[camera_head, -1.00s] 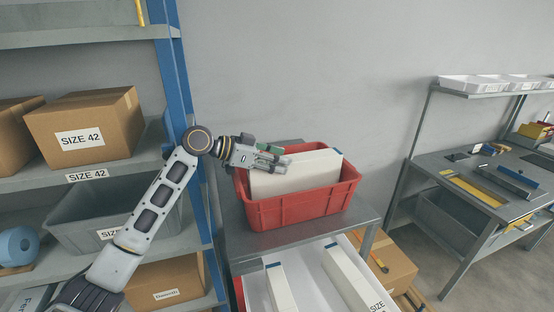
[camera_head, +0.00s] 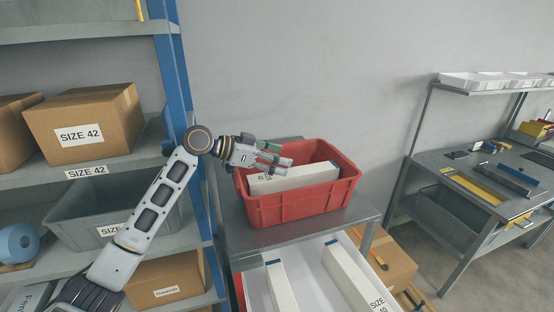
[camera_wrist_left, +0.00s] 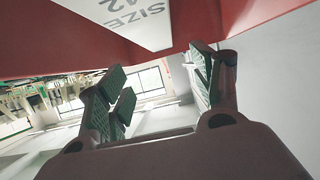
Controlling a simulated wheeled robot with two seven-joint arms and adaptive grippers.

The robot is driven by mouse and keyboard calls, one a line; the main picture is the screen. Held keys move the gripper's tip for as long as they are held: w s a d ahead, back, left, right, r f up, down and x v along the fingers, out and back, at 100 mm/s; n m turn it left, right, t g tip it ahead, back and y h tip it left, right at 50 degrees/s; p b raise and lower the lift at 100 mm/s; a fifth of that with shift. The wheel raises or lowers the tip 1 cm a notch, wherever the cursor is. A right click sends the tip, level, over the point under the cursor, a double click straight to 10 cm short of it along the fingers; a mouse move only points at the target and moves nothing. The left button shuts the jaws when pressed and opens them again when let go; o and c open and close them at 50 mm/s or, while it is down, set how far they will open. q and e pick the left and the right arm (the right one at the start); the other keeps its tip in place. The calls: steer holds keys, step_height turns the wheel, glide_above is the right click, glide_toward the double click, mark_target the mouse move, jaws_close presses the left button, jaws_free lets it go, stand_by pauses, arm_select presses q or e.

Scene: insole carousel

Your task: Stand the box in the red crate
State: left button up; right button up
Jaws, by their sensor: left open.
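The white box (camera_head: 305,176) is inside the red crate (camera_head: 300,205). It sits low and appears to lie over, with a printed end toward the left; part of it is hidden by the crate's front wall. In the left wrist view the box (camera_wrist_left: 143,20) shows "SIZE 42" print beside the red crate wall (camera_wrist_left: 35,35). My left gripper (camera_head: 287,166) is over the crate's left part, just above the box. In the wrist view its fingers (camera_wrist_left: 160,75) are apart with nothing between them. My right gripper is not in view.
The crate stands on a grey metal table (camera_head: 255,238). Below it, a white tray (camera_head: 310,255) holds white boxes. A shelf rack with a blue post (camera_head: 175,75) and cardboard boxes (camera_head: 85,125) stands left. A workbench (camera_head: 490,180) stands right.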

arm_select(q)
steer(key=shift+r, duration=0.15)
steer(key=shift+r+p, duration=0.3)
steer(key=shift+r, duration=0.2)
steer(key=b+v, duration=0.2)
steer(key=v, duration=1)
stand_by(0.4)
